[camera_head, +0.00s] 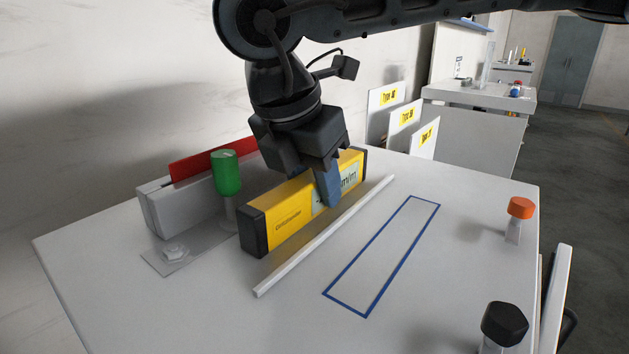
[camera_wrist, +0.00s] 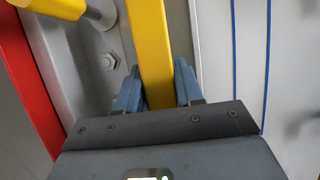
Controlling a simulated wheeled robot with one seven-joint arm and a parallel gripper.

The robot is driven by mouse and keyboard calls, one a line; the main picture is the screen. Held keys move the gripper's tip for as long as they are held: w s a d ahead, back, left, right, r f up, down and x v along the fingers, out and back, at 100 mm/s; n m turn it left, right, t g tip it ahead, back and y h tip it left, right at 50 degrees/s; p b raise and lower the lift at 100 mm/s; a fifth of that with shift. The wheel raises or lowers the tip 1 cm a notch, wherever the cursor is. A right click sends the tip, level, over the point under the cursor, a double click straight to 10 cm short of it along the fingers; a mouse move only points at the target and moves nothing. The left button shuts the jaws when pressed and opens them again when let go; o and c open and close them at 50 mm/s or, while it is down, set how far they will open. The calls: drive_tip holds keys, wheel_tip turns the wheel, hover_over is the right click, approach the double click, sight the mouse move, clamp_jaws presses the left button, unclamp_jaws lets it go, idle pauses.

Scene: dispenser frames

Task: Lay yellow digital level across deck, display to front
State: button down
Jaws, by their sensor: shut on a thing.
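The yellow digital level (camera_head: 290,213) is a long box with black end caps, standing on its long narrow edge. Its pale display faces the front right, toward the white rail, and is partly hidden by a finger. My gripper (camera_head: 329,185) is shut on the level near its middle, from above. In the wrist view the blue fingers (camera_wrist: 158,88) sit on both sides of the yellow level (camera_wrist: 150,45). I cannot tell whether its underside touches the white deck (camera_head: 440,290).
A thin white rail (camera_head: 325,235) lies in front of the level. Beyond it is an empty blue-outlined rectangle (camera_head: 348,308). Behind the level stand a green-capped post (camera_head: 228,173) and a red plate (camera_head: 210,162). Orange (camera_head: 520,208) and black (camera_head: 504,323) knobs stand near the right edge.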

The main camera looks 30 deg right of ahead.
drive_tip(key=c, duration=0.7)
unclamp_jaws()
drive_tip(key=shift+r+p, duration=0.15)
drive_tip(key=shift+p, duration=0.25)
drive_tip(key=v, duration=1.2)
drive_tip(key=shift+s, duration=0.1)
